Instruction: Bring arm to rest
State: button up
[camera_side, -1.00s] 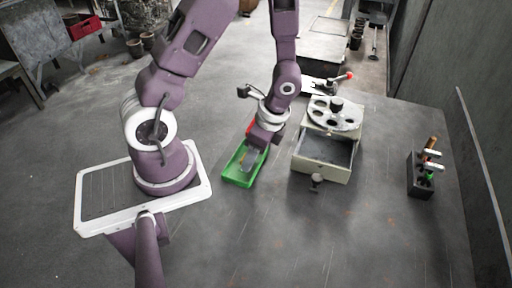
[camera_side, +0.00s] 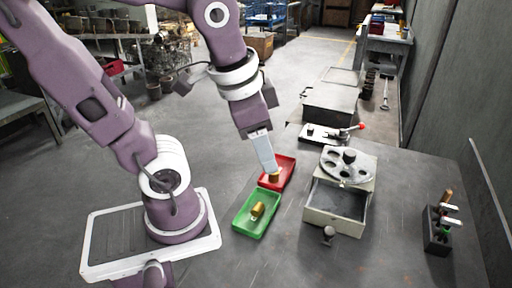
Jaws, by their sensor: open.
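My gripper (camera_side: 268,160) points down over the red tray (camera_side: 287,169), close above its left part. Its fingers look narrow from this side, and the gap between them does not show. A small brass-coloured piece (camera_side: 274,177) shows in the red tray just below the fingertips. I cannot tell from this angle whether the fingers touch it. The green tray (camera_side: 245,226) lies nearer the camera and holds another brass-coloured piece (camera_side: 258,210).
A box with an open drawer (camera_side: 335,224) and a round holed plate (camera_side: 348,165) on top stands right of the trays. A red-knobbed lever device (camera_side: 335,132) is behind it. A black tool holder (camera_side: 436,230) stands far right. The table front is clear.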

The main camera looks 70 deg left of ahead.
jog(key=s, duration=0.1)
jog(key=d+r+n+t, duration=0.1)
jog(key=s+t+h, duration=0.1)
jog(key=shift+s+d+r+n, duration=0.25)
jog(key=shift+s+r+n, duration=0.05)
jog(key=shift+r+n, duration=0.1)
dwell(0.8)
